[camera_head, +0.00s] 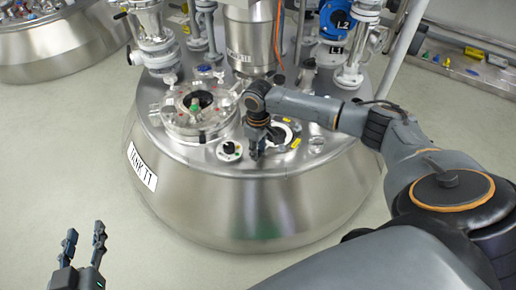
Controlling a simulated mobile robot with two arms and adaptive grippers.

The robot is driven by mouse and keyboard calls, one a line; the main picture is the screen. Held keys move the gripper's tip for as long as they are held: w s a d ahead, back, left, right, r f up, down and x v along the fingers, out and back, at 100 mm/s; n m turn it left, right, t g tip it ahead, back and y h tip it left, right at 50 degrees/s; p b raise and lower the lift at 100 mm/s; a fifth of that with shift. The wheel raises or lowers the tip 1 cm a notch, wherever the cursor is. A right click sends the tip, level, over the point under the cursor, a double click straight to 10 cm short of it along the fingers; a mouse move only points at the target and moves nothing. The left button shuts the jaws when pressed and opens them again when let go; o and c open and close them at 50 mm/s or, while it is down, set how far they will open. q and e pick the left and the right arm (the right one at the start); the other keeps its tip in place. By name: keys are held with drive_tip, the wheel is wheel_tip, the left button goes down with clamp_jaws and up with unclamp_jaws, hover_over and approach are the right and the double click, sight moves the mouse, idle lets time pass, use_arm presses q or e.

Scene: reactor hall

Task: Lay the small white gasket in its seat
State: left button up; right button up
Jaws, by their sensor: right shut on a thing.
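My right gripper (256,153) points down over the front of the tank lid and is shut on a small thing. The thing is too small and too covered by the fingers for me to make out, so I cannot tell whether it is the small white gasket. Just left of the fingertips is a round white-faced fitting (229,150) with a dark centre. Behind and right of the gripper is a white ring (291,128) around a dark opening, partly hidden by my arm. My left gripper (84,238) is open and empty, low over the floor at left.
Yellow marks lie by the white ring. Floor at left is clear.

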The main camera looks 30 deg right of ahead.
drive_tip(key=o, duration=1)
